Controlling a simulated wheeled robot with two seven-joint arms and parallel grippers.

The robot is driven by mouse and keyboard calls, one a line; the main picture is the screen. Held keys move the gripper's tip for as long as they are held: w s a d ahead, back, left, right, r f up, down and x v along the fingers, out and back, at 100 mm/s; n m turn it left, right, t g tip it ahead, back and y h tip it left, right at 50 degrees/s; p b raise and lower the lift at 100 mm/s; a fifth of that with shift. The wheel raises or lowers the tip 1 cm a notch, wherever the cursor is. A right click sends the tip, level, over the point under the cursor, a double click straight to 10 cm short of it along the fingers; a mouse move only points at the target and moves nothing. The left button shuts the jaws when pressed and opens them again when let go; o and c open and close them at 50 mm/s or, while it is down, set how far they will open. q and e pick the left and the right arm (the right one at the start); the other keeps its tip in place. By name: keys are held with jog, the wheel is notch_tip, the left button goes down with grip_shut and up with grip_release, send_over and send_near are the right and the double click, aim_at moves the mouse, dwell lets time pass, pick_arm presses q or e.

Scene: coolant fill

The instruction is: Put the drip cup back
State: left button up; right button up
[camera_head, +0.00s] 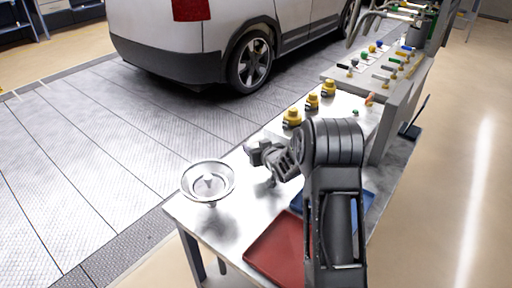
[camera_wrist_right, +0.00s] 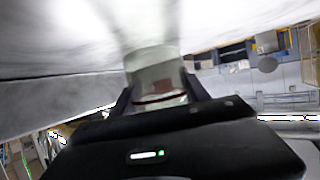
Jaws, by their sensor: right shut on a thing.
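My right gripper (camera_head: 262,153) is above the near part of the metal table, pointing left. It is shut on a small pale, cup-shaped thing (camera_wrist_right: 154,72), which shows between the fingers in the right wrist view; I take it for the drip cup. A reddish band shows low on it, and blur hides its finer shape. In the head view the arm and fingers mostly hide it. A wide silver funnel-like bowl (camera_head: 208,181) stands at the table's left corner, left of the gripper and apart from it. My left gripper is not in view.
A red tray (camera_head: 272,250) and a blue tray (camera_head: 368,200) lie on the table (camera_head: 240,222), partly behind my right arm. Yellow-capped fittings (camera_head: 312,102) line the table's far left edge. A grey rack (camera_head: 392,110) stands at right. A white car (camera_head: 200,45) is parked beyond.

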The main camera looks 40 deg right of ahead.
jog(key=o, duration=1.5)
jog(key=shift+f, duration=0.1)
jog(key=shift+r, duration=0.2)
jog(key=b+v, duration=0.1)
jog(key=v, duration=1.1)
jog(key=shift+f, duration=0.1)
